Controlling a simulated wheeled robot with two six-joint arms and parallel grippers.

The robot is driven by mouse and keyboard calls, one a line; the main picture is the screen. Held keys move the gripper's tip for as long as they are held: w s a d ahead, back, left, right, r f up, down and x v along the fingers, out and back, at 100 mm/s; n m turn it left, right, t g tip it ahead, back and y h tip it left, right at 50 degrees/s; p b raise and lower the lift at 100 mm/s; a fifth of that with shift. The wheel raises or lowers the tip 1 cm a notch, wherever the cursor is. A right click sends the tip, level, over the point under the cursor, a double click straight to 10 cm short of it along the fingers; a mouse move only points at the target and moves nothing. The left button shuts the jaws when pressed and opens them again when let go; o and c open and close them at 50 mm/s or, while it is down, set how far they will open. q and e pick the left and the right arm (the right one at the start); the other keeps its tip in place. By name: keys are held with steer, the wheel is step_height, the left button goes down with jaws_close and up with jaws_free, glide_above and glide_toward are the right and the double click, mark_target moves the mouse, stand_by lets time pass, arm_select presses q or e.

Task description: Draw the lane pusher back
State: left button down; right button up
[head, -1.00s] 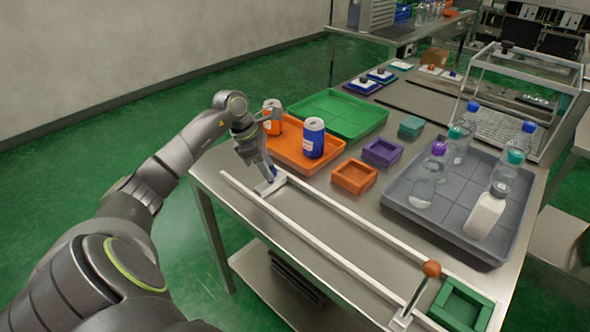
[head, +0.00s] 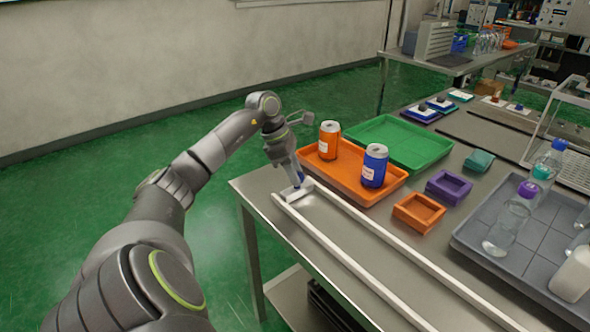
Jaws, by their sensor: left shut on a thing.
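The lane is a pair of white rails (head: 357,222) running along the front part of the steel table, from the far left end toward the lower right. The pale lane pusher (head: 294,194) sits between the rails at their far left end. The fingers partly hide the pusher. My right gripper is not in view.
An orange tray (head: 342,183) with an orange can (head: 329,141) and a blue can (head: 374,166) stands just behind the lane. Beyond it is a green tray (head: 449,148). Small orange (head: 418,224) and purple (head: 448,197) boxes and a grey bottle tray (head: 533,274) stand to the right.

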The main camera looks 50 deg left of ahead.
arm_select(q)
steer(key=c, duration=1.3)
jaws_free()
steer(key=shift+w+a+r, duration=0.1)
steer(key=shift+a+r, duration=0.1)
steer(key=shift+a, duration=0.05)
steer(key=shift+c, duration=0.2)
steer(key=o, duration=0.3)
steer(key=shift+a+f, duration=0.1)
steer(key=shift+f, duration=0.05)
steer(key=shift+o, duration=0.2)
steer(key=shift+r, duration=0.3)
steer(key=v, duration=1.7)
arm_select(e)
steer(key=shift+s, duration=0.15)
arm_select(q)
steer(key=shift+f, duration=0.1)
